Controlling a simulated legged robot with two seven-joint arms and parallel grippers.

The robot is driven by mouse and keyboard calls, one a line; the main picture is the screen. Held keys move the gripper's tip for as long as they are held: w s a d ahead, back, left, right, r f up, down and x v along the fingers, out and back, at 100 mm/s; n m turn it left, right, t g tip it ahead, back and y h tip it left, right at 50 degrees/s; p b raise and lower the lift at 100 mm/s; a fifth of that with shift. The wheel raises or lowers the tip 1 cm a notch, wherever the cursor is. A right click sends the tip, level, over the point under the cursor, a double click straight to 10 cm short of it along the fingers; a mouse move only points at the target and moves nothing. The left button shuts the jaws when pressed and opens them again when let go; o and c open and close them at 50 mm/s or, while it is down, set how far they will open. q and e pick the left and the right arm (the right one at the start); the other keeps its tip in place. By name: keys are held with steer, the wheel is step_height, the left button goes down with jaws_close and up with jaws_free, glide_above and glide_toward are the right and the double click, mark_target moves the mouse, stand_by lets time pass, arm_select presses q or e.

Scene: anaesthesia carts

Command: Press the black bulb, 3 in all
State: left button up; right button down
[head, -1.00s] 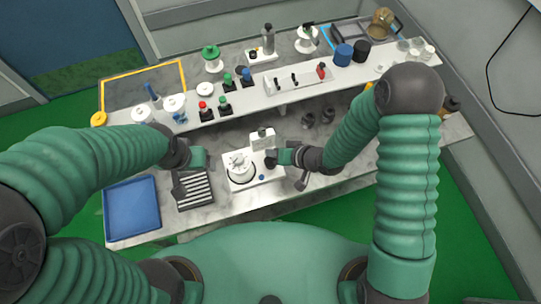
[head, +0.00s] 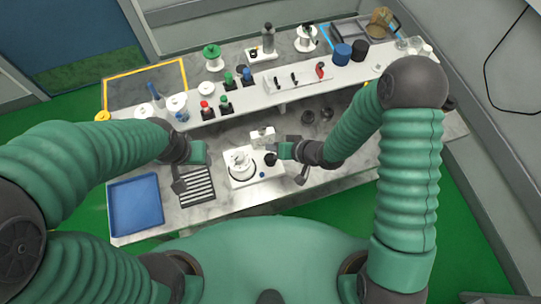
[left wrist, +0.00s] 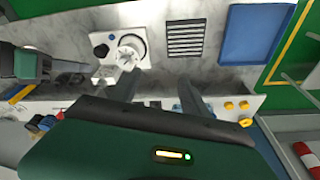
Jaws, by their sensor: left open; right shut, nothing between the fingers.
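The black bulb (head: 270,159) sits at the right side of a white base (head: 243,182) that also carries a round white device (head: 239,162). The bulb also shows in the left wrist view (left wrist: 101,51). My right gripper (head: 283,150) is shut and empty, just right of and slightly beyond the bulb. It appears apart from it, though the height of the gap is hard to tell. In the left wrist view the right gripper's tip (left wrist: 82,67) points toward the base. My left gripper (left wrist: 157,88) is open and empty, away from the bulb.
A black slatted rack (head: 197,186) and a blue tray (head: 136,205) lie left of the base. A raised shelf (head: 300,92) with several bottles and knobs runs along the back.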

arm_select(q)
jaws_close()
stand_by(1.4)
